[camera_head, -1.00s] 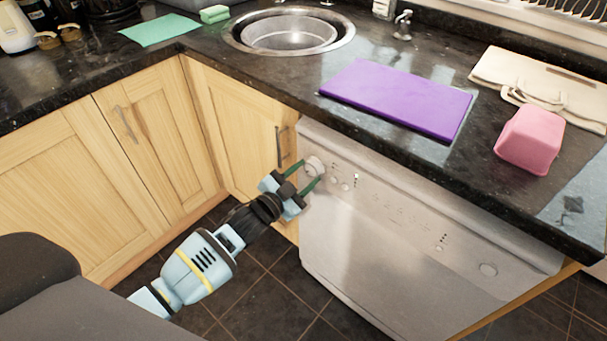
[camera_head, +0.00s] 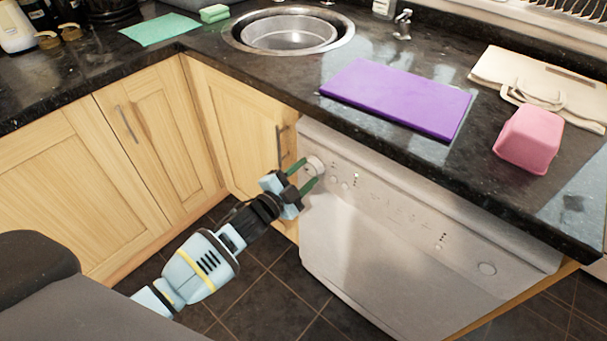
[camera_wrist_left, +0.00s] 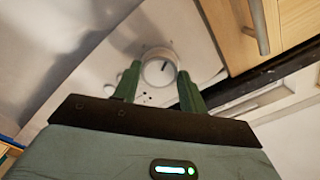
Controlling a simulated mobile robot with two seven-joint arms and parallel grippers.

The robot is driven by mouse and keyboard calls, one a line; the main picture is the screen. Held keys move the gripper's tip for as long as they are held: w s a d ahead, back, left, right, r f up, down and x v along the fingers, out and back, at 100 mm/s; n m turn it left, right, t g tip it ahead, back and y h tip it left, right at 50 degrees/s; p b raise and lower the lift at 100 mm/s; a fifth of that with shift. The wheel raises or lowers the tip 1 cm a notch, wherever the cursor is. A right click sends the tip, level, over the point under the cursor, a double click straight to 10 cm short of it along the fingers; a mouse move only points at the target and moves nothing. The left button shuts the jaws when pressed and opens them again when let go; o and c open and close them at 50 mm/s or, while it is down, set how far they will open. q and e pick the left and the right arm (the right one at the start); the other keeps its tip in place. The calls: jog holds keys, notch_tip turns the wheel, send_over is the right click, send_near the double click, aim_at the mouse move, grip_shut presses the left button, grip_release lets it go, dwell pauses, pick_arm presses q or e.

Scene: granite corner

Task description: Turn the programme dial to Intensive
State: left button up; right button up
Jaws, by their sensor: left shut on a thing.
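The programme dial (camera_head: 315,166) is a round pale knob at the upper left of the silver dishwasher's (camera_head: 390,230) front panel. My left gripper (camera_head: 308,174) reaches it from the left, with its green fingers on either side of the knob, shut on it. In the left wrist view the dial (camera_wrist_left: 159,70) sits between the two fingertips of the gripper (camera_wrist_left: 157,82), and a dark pointer line shows on its face. The printed programme marks around it are too small to read. My right gripper is not in view.
Wooden cupboards (camera_head: 150,150) stand left of the dishwasher, one with a bar handle (camera_head: 281,146) close to the dial.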

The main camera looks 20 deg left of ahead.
pick_arm(q)
jog(key=o, duration=1)
jog(key=shift+v, duration=3.85)
